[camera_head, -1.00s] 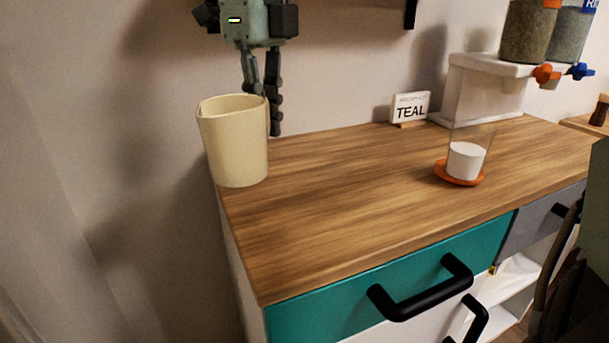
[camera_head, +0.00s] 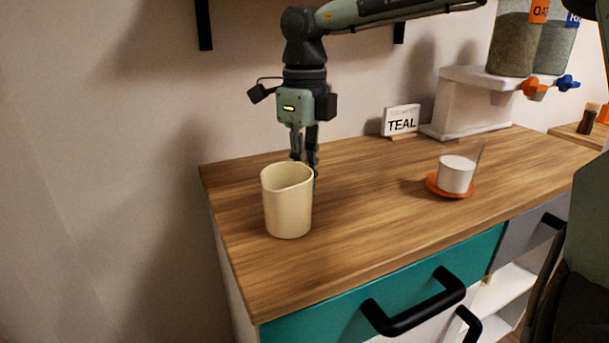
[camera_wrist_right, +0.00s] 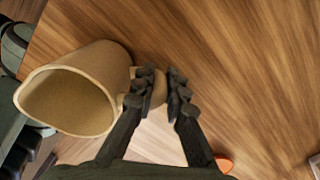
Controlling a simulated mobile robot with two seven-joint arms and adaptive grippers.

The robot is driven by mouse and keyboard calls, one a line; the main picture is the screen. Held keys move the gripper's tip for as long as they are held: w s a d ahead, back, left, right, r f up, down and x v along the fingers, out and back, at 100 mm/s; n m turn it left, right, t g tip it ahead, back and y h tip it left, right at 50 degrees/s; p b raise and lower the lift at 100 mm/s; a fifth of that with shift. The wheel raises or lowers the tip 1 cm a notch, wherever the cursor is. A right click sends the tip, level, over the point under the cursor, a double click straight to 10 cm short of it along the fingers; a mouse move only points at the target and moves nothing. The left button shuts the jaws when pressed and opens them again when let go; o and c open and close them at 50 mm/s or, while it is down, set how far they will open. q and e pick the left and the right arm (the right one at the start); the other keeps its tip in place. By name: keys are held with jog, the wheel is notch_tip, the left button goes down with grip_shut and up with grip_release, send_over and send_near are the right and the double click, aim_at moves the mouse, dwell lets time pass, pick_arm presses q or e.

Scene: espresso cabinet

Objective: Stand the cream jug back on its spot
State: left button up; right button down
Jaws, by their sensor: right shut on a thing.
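The cream jug (camera_head: 286,205) is upright near the left end of the wooden counter in the head view. I cannot tell whether its base touches the wood. My right gripper (camera_head: 304,165) is behind it, with the arm coming in from the upper right. In the right wrist view the jug (camera_wrist_right: 85,90) lies left of the fingers, its open mouth showing an empty inside. The right gripper (camera_wrist_right: 160,90) is shut on the jug's handle between its fingertips. My left gripper is not in view.
A white cup (camera_head: 456,174) stands on an orange saucer (camera_head: 432,183) to the right. The wooden counter (camera_head: 370,215) is clear between jug and saucer. A teal drawer (camera_head: 340,310) is below.

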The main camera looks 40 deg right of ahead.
jog(key=shift+f, duration=0.1)
jog(key=c, duration=1.7)
grip_release()
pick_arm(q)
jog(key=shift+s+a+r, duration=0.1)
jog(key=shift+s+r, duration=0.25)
pick_arm(e)
jog(key=shift+o, duration=0.7)
jog(key=shift+r, duration=0.2)
notch_tip(320, 180, up, 11)
jog(key=shift+r, duration=0.45)
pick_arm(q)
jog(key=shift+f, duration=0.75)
